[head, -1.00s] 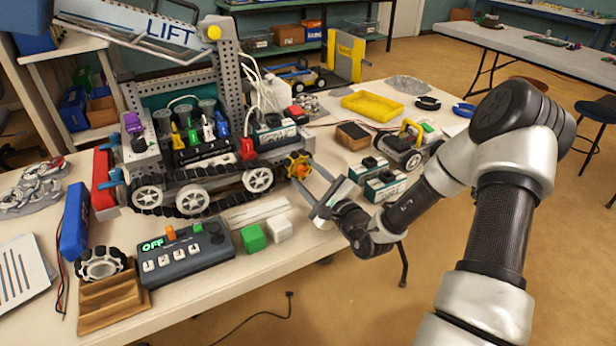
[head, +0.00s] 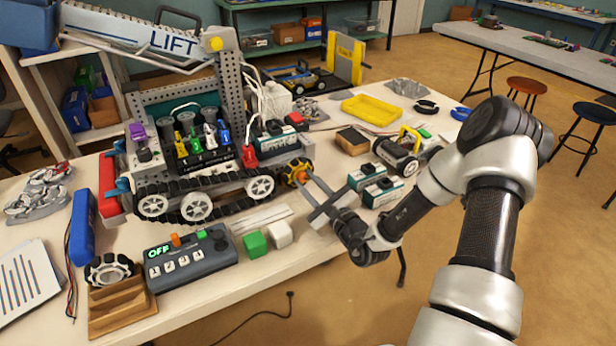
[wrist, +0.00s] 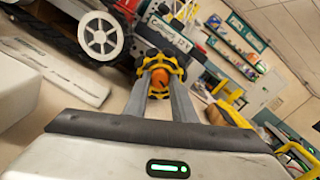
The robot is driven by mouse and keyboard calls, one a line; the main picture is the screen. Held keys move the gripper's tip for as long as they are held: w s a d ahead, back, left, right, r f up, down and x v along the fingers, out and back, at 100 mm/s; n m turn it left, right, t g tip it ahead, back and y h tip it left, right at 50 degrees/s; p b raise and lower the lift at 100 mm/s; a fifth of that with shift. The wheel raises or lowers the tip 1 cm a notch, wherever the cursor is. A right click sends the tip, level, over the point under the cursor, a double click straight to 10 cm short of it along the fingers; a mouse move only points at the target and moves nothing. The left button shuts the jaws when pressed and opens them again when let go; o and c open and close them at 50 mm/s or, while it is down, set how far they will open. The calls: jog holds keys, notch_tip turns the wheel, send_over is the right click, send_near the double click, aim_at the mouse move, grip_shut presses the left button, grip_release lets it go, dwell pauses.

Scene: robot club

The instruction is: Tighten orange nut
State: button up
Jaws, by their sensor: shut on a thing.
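The orange nut (wrist: 159,79) sits at the centre of a yellow-and-black wheel (wrist: 161,64) on the tracked robot's near right corner. In the head view the nut (head: 301,176) is a small orange spot at the wheel (head: 297,170). My gripper (wrist: 160,92) is shut on the nut, with one finger on either side of it. In the head view my gripper (head: 305,192) reaches the wheel from the right. The nut's threads and its seating against the wheel are hidden.
The tracked robot (head: 205,185) with its LIFT arm fills the left of the table. A control box (head: 190,262) reading OFF, a green cube (head: 255,244) and a white cube (head: 280,234) stand in front. Battery packs (head: 383,190) stand right of my gripper.

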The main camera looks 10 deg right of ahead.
jog(key=shift+m+p, duration=1.4)
jog(key=shift+m, duration=0.4)
jog(key=shift+f, duration=0.1)
jog(key=o, duration=1.1)
jog(key=shift+c, duration=0.2)
jog(key=p+v, duration=0.2)
jog(key=v, duration=1.5)
jog(key=shift+s, duration=0.35)
jog(key=shift+a, duration=0.1)
